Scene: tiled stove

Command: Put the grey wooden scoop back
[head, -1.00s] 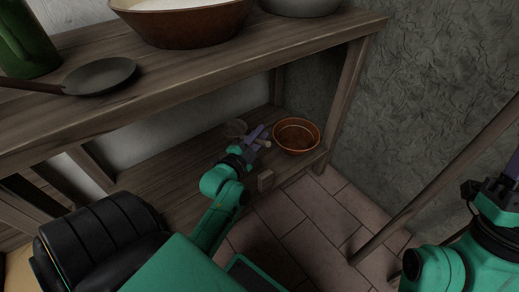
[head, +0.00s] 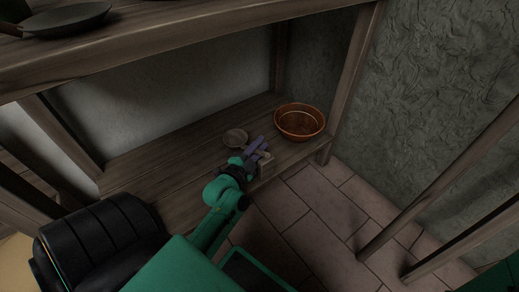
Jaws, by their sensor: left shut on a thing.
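The grey wooden scoop (head: 236,138) shows its round bowl over the lower wooden shelf, left of the brown bowl. My left gripper (head: 261,147) is at the scoop's right side, near the shelf's front edge, and is shut on the scoop. The fingers hide most of the handle. I cannot tell whether the scoop touches the shelf or is held just above it. My right gripper is out of view.
A glazed brown bowl (head: 300,122) stands at the shelf's right end, close to my left gripper. The lower shelf (head: 150,170) is bare to the left. The upper shelf (head: 190,48) overhangs and carries a dark pan (head: 66,20).

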